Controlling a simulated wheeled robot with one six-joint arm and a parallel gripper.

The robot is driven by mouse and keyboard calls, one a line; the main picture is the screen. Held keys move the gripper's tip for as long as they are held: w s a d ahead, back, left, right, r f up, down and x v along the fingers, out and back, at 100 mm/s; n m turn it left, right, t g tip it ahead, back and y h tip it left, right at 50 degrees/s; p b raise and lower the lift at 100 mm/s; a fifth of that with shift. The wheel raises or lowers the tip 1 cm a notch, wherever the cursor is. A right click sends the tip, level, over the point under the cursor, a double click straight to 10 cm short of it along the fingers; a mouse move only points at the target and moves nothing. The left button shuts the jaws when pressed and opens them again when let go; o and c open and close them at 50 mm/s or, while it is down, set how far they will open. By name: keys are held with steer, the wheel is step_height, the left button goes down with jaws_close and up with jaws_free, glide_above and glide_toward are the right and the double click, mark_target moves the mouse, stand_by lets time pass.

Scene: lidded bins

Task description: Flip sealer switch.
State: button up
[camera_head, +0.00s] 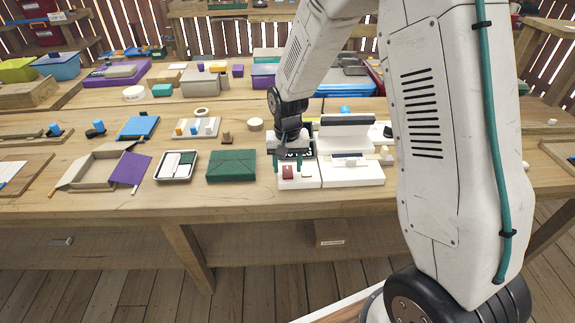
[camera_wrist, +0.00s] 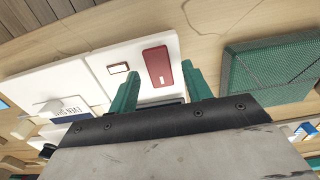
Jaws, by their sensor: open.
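The sealer (camera_head: 352,175) is a white unit on the table with a dark bar along its raised rear part. A white panel (camera_head: 297,183) adjoins its left side. A red rectangular switch (camera_head: 288,172) sits on that panel, beside a smaller framed piece (camera_head: 307,171). The switch also shows in the wrist view (camera_wrist: 158,67), with the framed piece (camera_wrist: 118,68) to its left. My gripper (camera_head: 291,162) is open and empty over the panel. In the wrist view its green fingers (camera_wrist: 160,80) straddle the switch's near end, apart from it as seen.
A dark green box (camera_head: 232,166) stands just left of the panel and shows at right in the wrist view (camera_wrist: 270,60). A tray (camera_head: 176,166) and an open carton (camera_head: 98,168) lie further left. A strip of table in front of the sealer is clear.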

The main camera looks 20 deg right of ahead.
steer(key=shift+f, duration=0.2)
steer(key=shift+c, duration=0.3)
steer(key=c, duration=0.9)
steer(key=shift+s+t, duration=0.25)
steer(key=shift+t, duration=0.45)
steer(key=shift+c, duration=0.2)
steer(key=shift+a+t+h, duration=0.1)
steer(key=shift+t+h, duration=0.3)
steer(key=shift+t, duration=0.2)
steer(key=shift+o, duration=0.2)
steer(key=shift+c, duration=0.2)
steer(key=o, duration=1)
